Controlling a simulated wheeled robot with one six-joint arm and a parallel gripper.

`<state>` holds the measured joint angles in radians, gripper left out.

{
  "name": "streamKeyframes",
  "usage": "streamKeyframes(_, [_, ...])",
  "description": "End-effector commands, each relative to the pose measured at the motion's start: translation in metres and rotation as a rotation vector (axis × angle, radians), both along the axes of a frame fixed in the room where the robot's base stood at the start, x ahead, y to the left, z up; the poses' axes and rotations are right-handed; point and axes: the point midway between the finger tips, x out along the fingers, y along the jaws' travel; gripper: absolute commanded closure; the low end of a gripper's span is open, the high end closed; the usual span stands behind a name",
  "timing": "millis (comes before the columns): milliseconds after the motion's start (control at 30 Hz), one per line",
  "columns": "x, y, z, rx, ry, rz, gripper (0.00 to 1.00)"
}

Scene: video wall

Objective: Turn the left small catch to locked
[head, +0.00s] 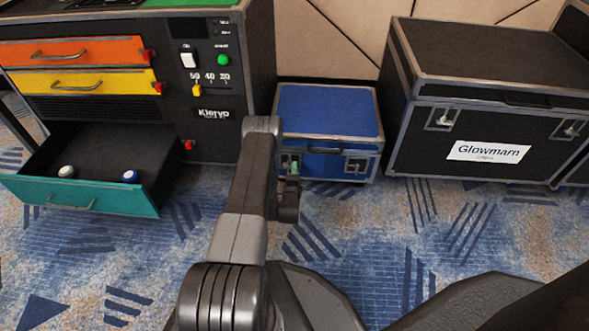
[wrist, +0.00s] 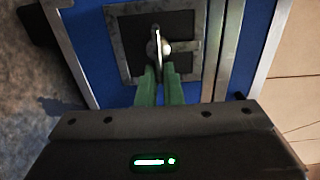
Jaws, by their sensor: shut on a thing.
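The blue case (head: 328,112) stands on the carpet with two small catches on its front. The left small catch (wrist: 156,45) fills the middle of the wrist view: a silver turning piece on a dark square plate with a metal frame. The green fingers of my gripper (wrist: 159,84) are shut on the near end of that turning piece. In the head view my gripper (head: 292,168) is at the case's left front, and my arm and fingers partly hide this catch. The right small catch (head: 356,165) shows clear of my gripper.
A black case labelled Glowmarn (head: 487,152) with larger catches (head: 441,119) stands to the right. A black cabinet (head: 212,120) stands to the left, its teal drawer (head: 80,199) pulled out with two knob-like items inside. Patterned carpet lies open in front of the cases.

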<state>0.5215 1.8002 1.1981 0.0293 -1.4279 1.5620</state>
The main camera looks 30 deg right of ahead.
Motion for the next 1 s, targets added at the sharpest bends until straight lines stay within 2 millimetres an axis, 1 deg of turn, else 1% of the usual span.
streamKeyframes(500, [-0.0004, 0.0024, -0.0024, 0.021, -0.007, 0.004, 1.0])
streamKeyframes(533, [-0.0004, 0.0024, -0.0024, 0.021, -0.007, 0.004, 0.92])
streamKeyframes(633, [-0.0003, 0.002, -0.0021, 0.019, -0.007, 0.004, 0.72])
streamKeyframes(900, [-0.0004, 0.0011, -0.001, 0.018, -0.009, 0.002, 0.72])
streamKeyframes(1000, [-0.0043, 0.0033, -0.0005, 0.019, -0.008, 0.001, 0.72])
